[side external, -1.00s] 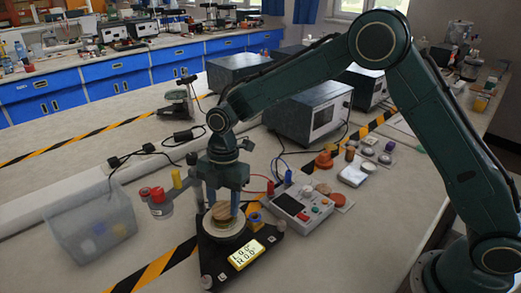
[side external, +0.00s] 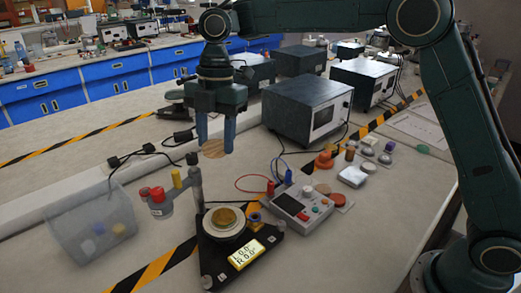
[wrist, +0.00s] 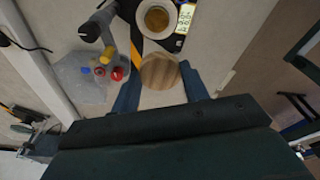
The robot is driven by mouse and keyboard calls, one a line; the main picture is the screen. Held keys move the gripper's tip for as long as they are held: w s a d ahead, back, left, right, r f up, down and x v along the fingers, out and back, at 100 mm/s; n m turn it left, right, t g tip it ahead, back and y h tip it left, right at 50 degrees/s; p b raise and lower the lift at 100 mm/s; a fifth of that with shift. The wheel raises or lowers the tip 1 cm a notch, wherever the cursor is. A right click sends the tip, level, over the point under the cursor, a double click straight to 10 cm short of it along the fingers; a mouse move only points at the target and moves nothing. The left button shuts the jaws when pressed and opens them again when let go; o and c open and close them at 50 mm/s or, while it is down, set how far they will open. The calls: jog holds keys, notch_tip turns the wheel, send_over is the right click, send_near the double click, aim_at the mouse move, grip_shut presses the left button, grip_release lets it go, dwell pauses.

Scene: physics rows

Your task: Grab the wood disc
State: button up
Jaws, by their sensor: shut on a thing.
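The wood disc (side external: 214,148) is a round, light-brown disc with visible grain. In the wrist view the wood disc (wrist: 160,71) shows between the two fingers (wrist: 160,85). A gold-brown disc (side external: 228,217) lies on the stand's round pale plate, below and apart from my gripper.
A translucent bin (side external: 85,235) with a few coloured pieces stands at left. A control box (side external: 300,207) and grey instruments (side external: 308,108) are to the right and behind.

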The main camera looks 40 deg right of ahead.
jog(key=shift+d+r, duration=0.1)
jog(key=shift+r, duration=0.65)
dwell(0.3)
